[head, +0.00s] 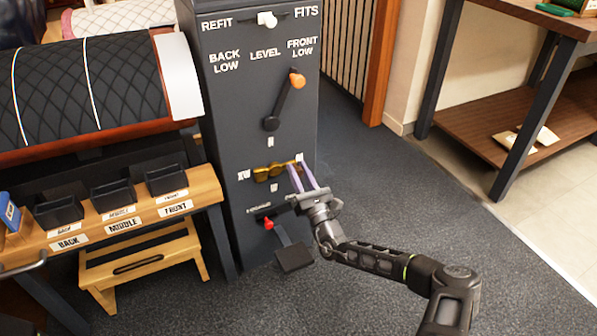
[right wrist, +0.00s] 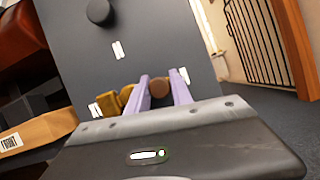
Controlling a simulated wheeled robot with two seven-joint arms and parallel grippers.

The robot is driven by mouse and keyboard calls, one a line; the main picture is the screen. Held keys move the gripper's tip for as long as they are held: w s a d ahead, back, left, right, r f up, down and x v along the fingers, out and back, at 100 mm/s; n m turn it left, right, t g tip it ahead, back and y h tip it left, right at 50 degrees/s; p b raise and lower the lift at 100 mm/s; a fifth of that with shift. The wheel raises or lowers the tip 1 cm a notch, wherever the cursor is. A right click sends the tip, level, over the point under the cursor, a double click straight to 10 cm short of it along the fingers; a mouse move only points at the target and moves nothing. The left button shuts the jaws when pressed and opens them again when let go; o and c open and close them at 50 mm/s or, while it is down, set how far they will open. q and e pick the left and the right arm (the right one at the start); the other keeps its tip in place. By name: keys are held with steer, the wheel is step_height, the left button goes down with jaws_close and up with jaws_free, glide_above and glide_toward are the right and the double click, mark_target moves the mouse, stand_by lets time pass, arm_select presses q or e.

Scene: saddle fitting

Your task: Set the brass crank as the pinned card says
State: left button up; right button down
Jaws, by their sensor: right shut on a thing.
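The brass crank (head: 268,172) is on the front of the dark grey cabinet (head: 222,120), with small white marks around it. Its arm reaches right from the hub, toward the right-hand mark. My right gripper (head: 301,177) has its pale purple fingers around the crank's outer end. In the right wrist view, a brown grip (right wrist: 160,88) sits between the fingers, and the brass body (right wrist: 119,100) shows to their left. The fingers hide part of the crank's end. No pinned card can be made out. My left gripper is not in view.
Above the crank, an orange-knobbed lever (head: 284,99) points up right toward FRONT LOW. A white slider knob (head: 267,19) sits between REFIT and FITS. A red knob (head: 268,223) is below. A bench with labelled trays (head: 112,196) stands left; open carpet lies right.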

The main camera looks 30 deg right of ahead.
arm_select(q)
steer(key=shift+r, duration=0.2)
